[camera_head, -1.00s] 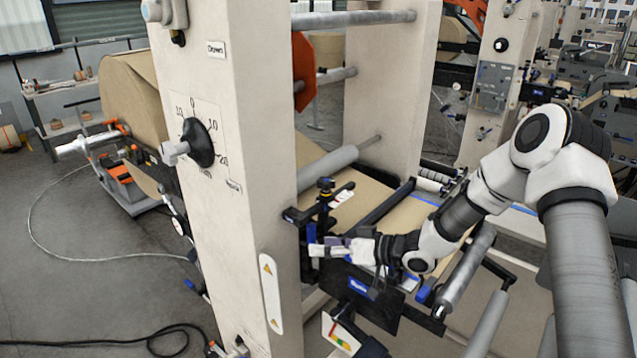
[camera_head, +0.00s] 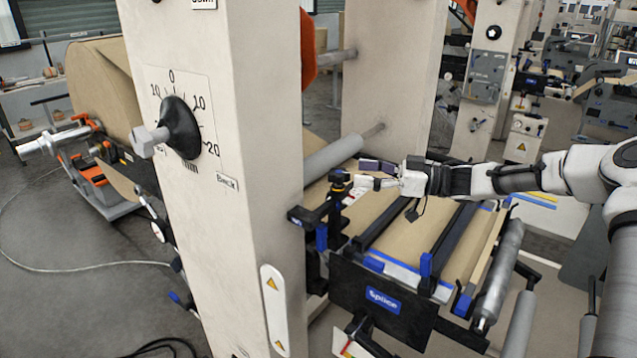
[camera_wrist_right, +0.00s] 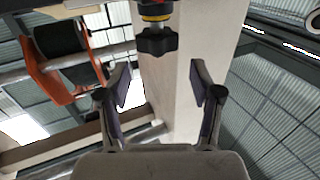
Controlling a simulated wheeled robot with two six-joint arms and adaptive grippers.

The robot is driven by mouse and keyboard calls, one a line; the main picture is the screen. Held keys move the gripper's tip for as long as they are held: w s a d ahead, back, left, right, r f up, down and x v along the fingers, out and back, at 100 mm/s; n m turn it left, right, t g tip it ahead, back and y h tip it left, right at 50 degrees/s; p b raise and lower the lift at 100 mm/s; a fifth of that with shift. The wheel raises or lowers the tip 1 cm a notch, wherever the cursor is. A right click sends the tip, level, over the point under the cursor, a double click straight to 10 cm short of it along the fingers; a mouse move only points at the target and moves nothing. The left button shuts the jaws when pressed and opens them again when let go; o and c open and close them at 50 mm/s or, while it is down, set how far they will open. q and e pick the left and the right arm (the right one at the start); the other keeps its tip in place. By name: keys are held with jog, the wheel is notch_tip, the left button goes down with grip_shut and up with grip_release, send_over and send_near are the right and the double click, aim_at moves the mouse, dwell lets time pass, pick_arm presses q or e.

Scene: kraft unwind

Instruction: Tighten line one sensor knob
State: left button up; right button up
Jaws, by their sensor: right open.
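The sensor knob is a small black lobed knob (camera_head: 340,178) on the bracket beside the near cream post. In the right wrist view the black knob (camera_wrist_right: 157,42) hangs on a metal stem below a yellow ring, beyond the fingertips. My right gripper (camera_head: 366,173) comes in from the right at about the knob's height, with its fingers pointing left at it. In the right wrist view my right gripper (camera_wrist_right: 160,88) is open and empty, its purple pads apart. A gap shows between the fingertips and the knob there. My left gripper is not in view.
The cream post (camera_head: 245,150) stands left of the bracket and carries a large black dial (camera_head: 181,128) with a millimetre scale. Below my right gripper lie the brown paper web and the black splice plate (camera_head: 380,305). A grey roller (camera_head: 335,157) is just behind.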

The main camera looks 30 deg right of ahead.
aim_at(329, 173)
jog(key=x, duration=0.5)
jog(key=f+x, duration=0.1)
jog(key=x, duration=0.2)
jog(key=shift+w+f, duration=0.1)
jog(key=shift+w, duration=0.15)
jog(key=shift+d, duration=0.15)
jog(key=shift+s, duration=0.1)
jog(key=c, duration=1)
jog(key=shift+c, duration=0.6)
